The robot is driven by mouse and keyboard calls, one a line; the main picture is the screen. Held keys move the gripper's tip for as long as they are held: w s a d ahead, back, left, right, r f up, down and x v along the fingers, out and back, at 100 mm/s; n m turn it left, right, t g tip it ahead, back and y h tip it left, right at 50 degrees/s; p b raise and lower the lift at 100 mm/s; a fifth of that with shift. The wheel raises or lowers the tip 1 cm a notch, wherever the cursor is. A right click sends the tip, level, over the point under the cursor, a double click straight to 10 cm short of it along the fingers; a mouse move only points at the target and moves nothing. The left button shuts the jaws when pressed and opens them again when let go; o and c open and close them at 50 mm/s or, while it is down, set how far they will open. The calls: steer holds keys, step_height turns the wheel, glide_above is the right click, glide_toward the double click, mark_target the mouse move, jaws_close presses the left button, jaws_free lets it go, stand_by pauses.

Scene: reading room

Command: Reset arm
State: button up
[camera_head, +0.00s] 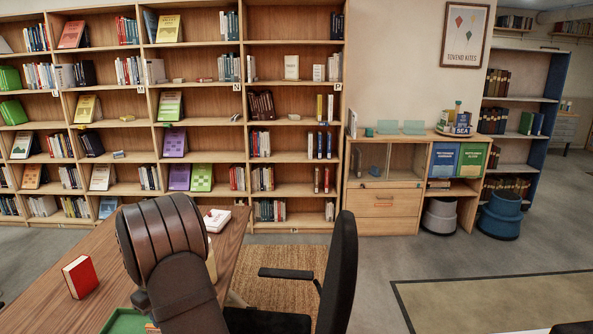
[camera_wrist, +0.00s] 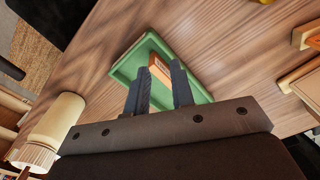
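My gripper (camera_wrist: 161,78) shows in the wrist view with its two dark fingers apart and nothing held between them. It points down over the wooden table (camera_wrist: 95,75). Beyond the fingertips is a green tray (camera_wrist: 122,72) with an orange block-like item (camera_wrist: 160,68) in it, partly behind a finger. In the head view my brown arm rises over the table and hides its middle. My fingers are not visible there. The tray shows only as a corner (camera_head: 121,322) at the bottom edge.
A red book (camera_head: 80,277) stands on the table at left. A white book (camera_head: 217,219) lies at its far end. A black chair (camera_head: 340,272) stands right of the table. A cream cylindrical object (camera_wrist: 60,122) is at left in the wrist view. Bookshelves (camera_head: 200,144) line the back wall.

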steer(key=s+a+f+m, duration=0.1)
steer(key=s+a+f, duration=0.1)
steer(key=a, duration=0.2)
steer(key=s+a+f+m, duration=0.1)
steer(key=s+a+f, duration=0.1)
steer(key=a, duration=0.3)
steer(key=s+a+f+m, duration=0.1)
steer(key=s+a+f, duration=0.1)
steer(key=a, duration=0.2)
steer(key=shift+s+a+f, duration=0.15)
steer(key=shift+s+f, duration=0.15)
steer(key=shift+s, duration=0.1)
